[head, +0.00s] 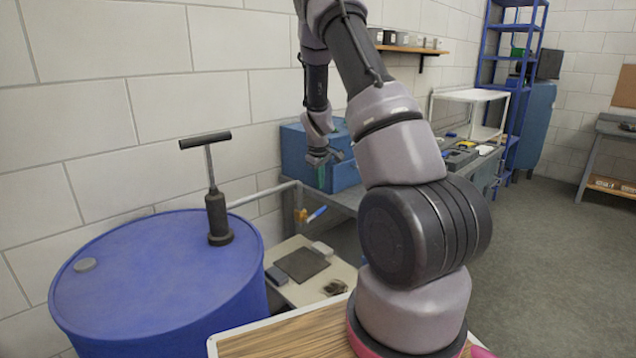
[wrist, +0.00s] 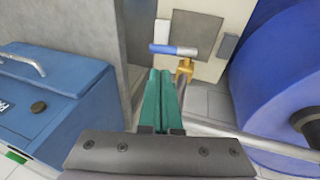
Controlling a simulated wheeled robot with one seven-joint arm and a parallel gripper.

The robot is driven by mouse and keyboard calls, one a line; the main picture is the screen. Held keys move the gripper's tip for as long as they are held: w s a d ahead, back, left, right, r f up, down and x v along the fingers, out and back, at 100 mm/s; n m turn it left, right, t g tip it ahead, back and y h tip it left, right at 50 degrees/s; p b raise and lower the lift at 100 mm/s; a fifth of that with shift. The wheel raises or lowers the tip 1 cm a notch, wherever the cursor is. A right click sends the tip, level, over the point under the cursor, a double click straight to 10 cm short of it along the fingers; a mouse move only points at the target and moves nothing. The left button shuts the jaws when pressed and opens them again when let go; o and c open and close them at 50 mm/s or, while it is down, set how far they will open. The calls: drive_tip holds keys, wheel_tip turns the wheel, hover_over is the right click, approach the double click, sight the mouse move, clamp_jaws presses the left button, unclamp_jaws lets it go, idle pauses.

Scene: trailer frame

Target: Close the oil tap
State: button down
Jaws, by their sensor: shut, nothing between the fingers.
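The oil tap has a brass body (head: 301,215) and a blue-and-white lever (head: 317,214), in front of the bench in the head view. In the wrist view the brass body (wrist: 185,68) and the lever (wrist: 175,50) show at top centre, the lever lying crosswise above the body. My gripper (head: 321,178) points down above the tap in the head view. In the wrist view its green fingers (wrist: 162,78) are shut together and empty, with their tips just below the lever in the picture. I see no clear contact with the tap.
A blue barrel (head: 150,285) with a hand pump (head: 217,215) stands at left. A blue toolbox (head: 295,150) sits behind my gripper, on the bench side. A metal pipe (wrist: 225,131) runs beside the fingers. A low board (head: 300,264) carries small items below.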

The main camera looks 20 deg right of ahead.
sight(324, 208)
drive_tip(key=x, duration=1)
drive_tip(key=shift+w+d+f, duration=0.1)
drive_tip(key=shift+d+f, duration=0.05)
drive_tip(key=shift+f, duration=0.05)
drive_tip(key=shift+d, duration=0.1)
drive_tip(key=shift+w+d+f+y, duration=0.1)
drive_tip(key=shift+d+f+y, duration=0.3)
drive_tip(key=shift+y, duration=0.3)
drive_tip(key=shift+d+f, duration=0.1)
drive_tip(key=shift+f, duration=0.3)
